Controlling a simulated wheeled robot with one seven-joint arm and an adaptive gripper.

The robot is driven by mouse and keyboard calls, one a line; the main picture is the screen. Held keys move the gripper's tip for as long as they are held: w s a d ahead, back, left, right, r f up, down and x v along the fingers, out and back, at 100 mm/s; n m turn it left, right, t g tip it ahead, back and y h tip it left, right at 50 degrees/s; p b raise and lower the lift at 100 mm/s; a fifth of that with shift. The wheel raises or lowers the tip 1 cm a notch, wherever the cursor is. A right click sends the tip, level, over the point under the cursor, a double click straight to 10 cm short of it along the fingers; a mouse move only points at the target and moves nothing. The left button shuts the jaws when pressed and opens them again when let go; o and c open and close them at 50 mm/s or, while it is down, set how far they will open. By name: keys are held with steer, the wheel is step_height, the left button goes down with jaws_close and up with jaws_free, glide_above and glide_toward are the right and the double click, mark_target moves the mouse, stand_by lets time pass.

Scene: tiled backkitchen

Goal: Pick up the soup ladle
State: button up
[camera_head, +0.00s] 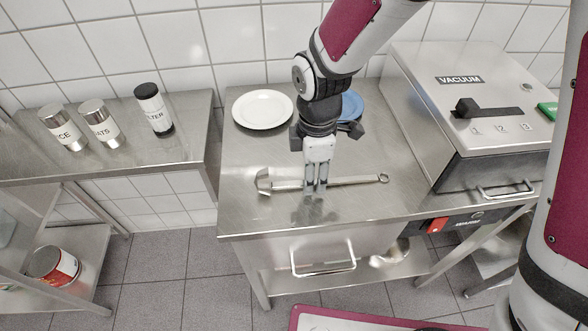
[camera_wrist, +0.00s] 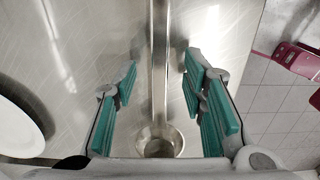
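The steel soup ladle (camera_head: 345,182) lies flat on the metal counter (camera_head: 240,205), its bowl to the left and the ring end of its handle to the right. My gripper (camera_head: 316,190) points down over the handle, nearer the bowl than the ring. In the wrist view the ladle's handle (camera_wrist: 160,60) runs between the two green-padded fingers of my gripper (camera_wrist: 160,85), with a gap on both sides. The ladle's bowl (camera_wrist: 160,142) shows near the gripper base. My gripper is open; the exact fingertip height above the counter is hard to tell.
A white plate (camera_head: 262,109) and a blue plate (camera_head: 350,105), partly hidden by my arm, lie behind the ladle. A vacuum machine (camera_head: 455,105) stands to the right. Several labelled canisters (camera_head: 101,121) stand on the left counter. The front edge of the counter is close to the ladle.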

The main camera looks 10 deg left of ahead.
steer(key=shift+f, duration=0.65)
jaws_close()
